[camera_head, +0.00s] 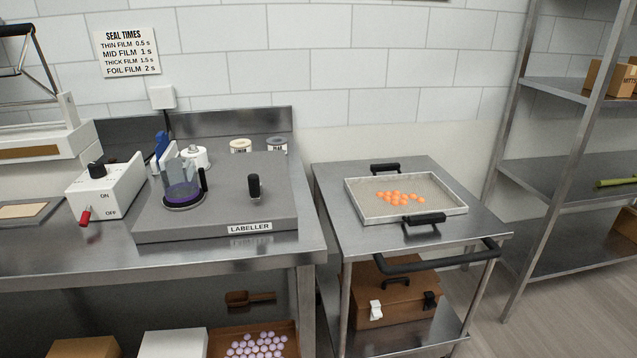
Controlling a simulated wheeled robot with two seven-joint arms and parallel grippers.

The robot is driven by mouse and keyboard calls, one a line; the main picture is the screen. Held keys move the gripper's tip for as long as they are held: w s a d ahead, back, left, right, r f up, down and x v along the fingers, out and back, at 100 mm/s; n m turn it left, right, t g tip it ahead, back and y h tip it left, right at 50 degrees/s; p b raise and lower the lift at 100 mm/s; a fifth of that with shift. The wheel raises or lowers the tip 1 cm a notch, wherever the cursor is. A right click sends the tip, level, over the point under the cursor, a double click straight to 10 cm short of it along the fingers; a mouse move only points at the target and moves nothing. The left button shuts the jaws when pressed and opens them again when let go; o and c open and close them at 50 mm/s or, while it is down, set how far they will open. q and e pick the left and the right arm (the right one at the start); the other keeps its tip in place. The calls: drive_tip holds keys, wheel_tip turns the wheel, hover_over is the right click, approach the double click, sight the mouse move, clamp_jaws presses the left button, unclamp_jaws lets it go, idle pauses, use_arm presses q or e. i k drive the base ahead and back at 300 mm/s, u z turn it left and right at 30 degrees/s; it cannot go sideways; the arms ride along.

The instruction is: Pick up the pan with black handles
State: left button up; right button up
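The pan (365,212) is a shallow rectangular metal tray lying flat on the top of a steel cart (335,185) right of centre. One black handle (425,219) is on its near side and another black handle (385,168) is on its far side. Several orange gummies (398,197) lie in the middle of the pan. Neither of my grippers shows in the head view.
The cart has a black push bar (437,256) at its front right and a brown toolbox (395,297) on its lower shelf. A steel bench (150,262) with the labeller (270,205) stands left of the cart. Metal shelving (560,165) stands at the right.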

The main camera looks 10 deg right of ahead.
sight(419, 198)
drive_tip(key=z, duration=0.65)
drive_tip(key=i, duration=1.05)
drive_tip(key=u, duration=0.4)
